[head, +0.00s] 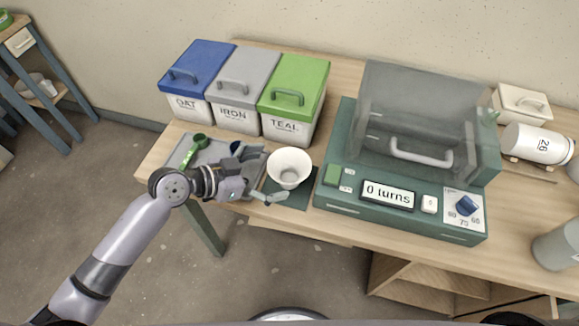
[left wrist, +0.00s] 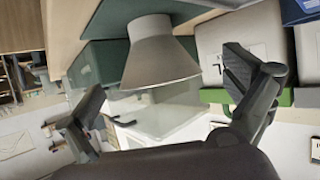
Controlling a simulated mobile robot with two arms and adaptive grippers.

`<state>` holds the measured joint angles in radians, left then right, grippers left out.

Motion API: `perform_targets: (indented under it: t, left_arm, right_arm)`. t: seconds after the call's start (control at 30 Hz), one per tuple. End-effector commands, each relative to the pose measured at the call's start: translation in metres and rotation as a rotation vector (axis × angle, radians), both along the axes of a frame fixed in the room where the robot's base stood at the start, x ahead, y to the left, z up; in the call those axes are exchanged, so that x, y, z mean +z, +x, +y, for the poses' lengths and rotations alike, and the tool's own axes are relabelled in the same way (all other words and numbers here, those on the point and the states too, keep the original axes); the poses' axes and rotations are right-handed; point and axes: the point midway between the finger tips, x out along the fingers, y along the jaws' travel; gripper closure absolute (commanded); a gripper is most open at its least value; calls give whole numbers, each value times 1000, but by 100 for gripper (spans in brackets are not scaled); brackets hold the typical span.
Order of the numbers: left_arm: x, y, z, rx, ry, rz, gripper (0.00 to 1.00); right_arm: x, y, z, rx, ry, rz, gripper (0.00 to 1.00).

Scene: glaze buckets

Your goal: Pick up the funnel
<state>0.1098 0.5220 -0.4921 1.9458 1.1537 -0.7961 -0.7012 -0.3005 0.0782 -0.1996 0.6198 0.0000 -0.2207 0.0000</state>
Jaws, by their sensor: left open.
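The white funnel (head: 288,166) stands wide mouth up on a dark green mat (head: 297,197), left of the green machine. It shows as a greyish cone (left wrist: 160,55) in the left wrist view. My left gripper (head: 262,174) is open and comes at the funnel from the left, low over the table. In the left wrist view my left gripper (left wrist: 160,88) has one finger to each side, with the funnel ahead between them. Nothing is held; I cannot tell whether a finger touches the funnel. My right gripper is not in view.
Blue (head: 202,62), grey (head: 237,75) and green-lidded (head: 295,88) buckets stand behind. A grey tray (head: 180,158) with a green scoop (head: 197,146) lies left of the funnel. The green machine (head: 340,200) stands close on the right, with a white jar (head: 530,143) beyond it.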

Motion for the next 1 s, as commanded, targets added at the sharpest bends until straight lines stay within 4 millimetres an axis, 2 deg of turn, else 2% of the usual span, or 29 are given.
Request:
perform_targets:
  t: [0.17, 0.43, 0.73, 1.0]
  left_arm:
    - [-5, 4, -10, 1, -2, 2, 0]
    - [-23, 16, -40, 1, -1, 0, 0]
    - [-28, 18, -45, 0, 1, -1, 0]
    - [-28, 18, -45, 0, 1, -1, 17]
  right_arm:
    - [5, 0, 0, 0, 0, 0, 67]
    - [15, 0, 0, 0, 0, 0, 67]
    - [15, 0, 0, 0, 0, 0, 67]
    - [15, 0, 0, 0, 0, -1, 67]
